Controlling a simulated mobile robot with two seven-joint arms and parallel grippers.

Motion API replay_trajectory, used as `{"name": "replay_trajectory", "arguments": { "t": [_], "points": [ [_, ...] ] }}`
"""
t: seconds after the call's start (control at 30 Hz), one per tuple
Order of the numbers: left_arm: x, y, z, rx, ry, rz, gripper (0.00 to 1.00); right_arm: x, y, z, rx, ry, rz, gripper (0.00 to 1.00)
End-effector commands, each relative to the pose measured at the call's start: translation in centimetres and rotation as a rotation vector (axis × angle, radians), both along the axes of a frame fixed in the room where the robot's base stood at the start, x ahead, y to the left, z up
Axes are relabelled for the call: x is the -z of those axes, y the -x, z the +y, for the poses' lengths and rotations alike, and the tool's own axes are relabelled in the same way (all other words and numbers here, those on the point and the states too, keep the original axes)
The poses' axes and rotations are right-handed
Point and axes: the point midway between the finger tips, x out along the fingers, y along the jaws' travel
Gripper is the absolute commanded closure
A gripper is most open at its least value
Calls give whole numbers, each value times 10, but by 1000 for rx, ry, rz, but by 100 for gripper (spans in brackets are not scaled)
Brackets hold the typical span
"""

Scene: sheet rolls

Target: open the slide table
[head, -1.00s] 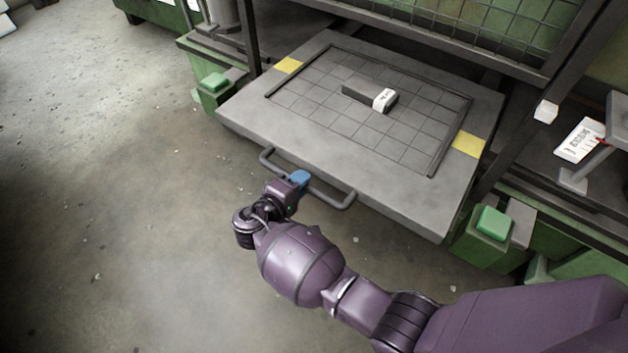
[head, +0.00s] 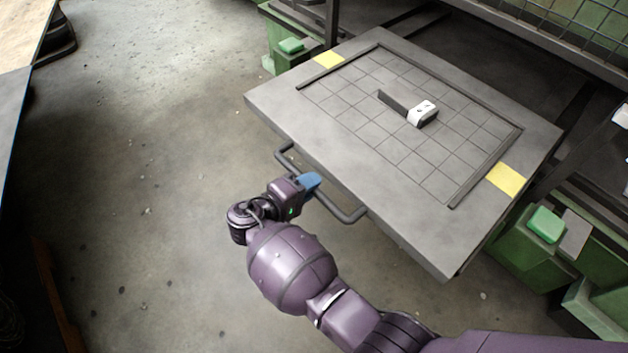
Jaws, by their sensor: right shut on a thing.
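The slide table (head: 290,108) is a grey slab with a gridded top, a dark raised border and two yellow patches. It stands out from the green machine frame. Its grey bar handle (head: 345,213) runs along the front edge. My right gripper (head: 310,185), with blue fingertips, is shut on the handle near its middle; the fingers hide that stretch of the bar. A small dark block with a white end (head: 422,112) lies on the grid. My left gripper is not in view.
Green button boxes flank the table, one at the left (head: 291,46) and one at the right (head: 545,225). The concrete floor (head: 150,190) in front and to the left is clear. A wire mesh guard (head: 560,30) stands behind the table.

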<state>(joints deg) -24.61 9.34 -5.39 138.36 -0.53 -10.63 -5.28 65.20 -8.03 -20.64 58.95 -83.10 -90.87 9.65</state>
Motion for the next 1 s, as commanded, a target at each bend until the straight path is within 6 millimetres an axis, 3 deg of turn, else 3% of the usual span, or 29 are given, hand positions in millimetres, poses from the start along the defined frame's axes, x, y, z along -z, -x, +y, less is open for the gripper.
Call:
{"name": "replay_trajectory", "arguments": {
  "t": [0.3, 0.33, 0.5, 1.0],
  "points": [
    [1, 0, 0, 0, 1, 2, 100, 1, 1, 1, 1, -1, 1, 100],
    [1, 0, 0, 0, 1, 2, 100, 1, 1, 1, 1, -1, 1, 76],
    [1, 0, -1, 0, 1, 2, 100, 0, 1, 1, 0, -1, 1, 54],
    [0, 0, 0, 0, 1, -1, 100, -1, -1, -2, 1, 0, -1, 54]
  ]
}}
